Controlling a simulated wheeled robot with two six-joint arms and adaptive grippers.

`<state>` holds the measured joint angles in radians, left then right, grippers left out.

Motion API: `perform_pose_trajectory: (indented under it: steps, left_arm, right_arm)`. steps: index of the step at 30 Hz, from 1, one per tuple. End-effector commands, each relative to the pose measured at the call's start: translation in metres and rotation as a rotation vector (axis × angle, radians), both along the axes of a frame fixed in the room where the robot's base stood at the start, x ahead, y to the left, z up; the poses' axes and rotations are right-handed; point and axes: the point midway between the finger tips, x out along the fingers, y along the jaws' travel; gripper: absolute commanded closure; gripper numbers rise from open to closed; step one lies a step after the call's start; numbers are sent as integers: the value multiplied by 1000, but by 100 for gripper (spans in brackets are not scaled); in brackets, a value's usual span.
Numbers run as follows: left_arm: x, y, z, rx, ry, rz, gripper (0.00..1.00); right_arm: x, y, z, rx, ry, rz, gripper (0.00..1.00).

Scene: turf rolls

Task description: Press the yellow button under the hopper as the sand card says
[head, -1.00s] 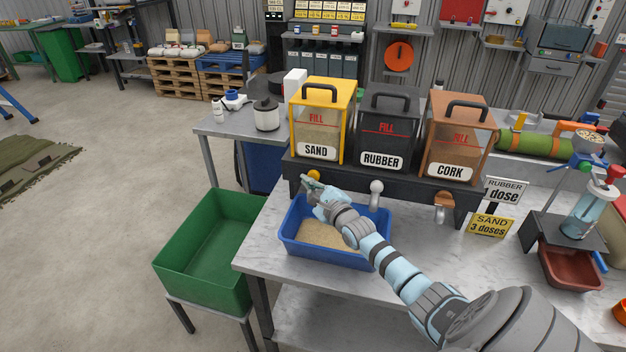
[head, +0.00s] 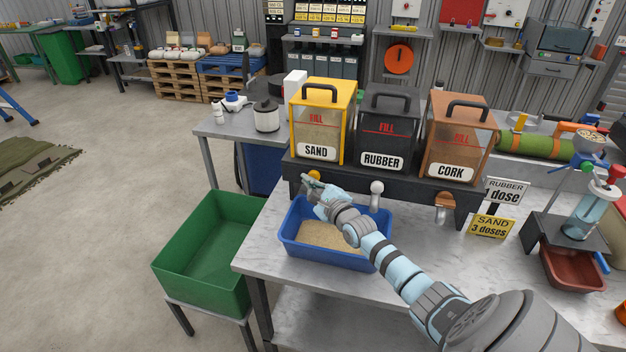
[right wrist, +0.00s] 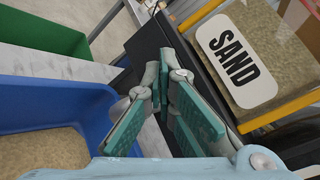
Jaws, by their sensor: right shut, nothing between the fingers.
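The yellow button (head: 315,175) sits on the dark stand below the yellow sand hopper (head: 320,122). My right gripper (head: 308,182) is shut and empty, its tips at or just in front of the button; I cannot tell whether they touch. In the right wrist view the closed fingers (right wrist: 165,75) point at the dark stand beside the SAND label (right wrist: 237,55), and the button is hidden. The yellow sand card (head: 491,226) reads "SAND 3 doses". A blue tray (head: 290,250) under the hopper holds sand (head: 325,235). My left gripper is out of view.
The rubber hopper (head: 388,125) and cork hopper (head: 458,135) stand to the right on the same stand. A white card (head: 504,190) mentions rubber. A green bin (head: 205,260) stands left of the table. The marble tabletop (head: 430,240) has free room right of the tray.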

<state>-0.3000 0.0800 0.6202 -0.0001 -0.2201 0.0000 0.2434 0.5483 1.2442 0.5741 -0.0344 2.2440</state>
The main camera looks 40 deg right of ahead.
Motion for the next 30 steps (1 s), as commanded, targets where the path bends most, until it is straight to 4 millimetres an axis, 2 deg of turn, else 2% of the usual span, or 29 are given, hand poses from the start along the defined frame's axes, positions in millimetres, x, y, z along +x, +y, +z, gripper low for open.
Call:
perform_pose_trajectory:
  steps: [30]
  left_arm:
    - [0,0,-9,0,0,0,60]
  right_arm:
    - [3,-5,1,-1,-1,0,100]
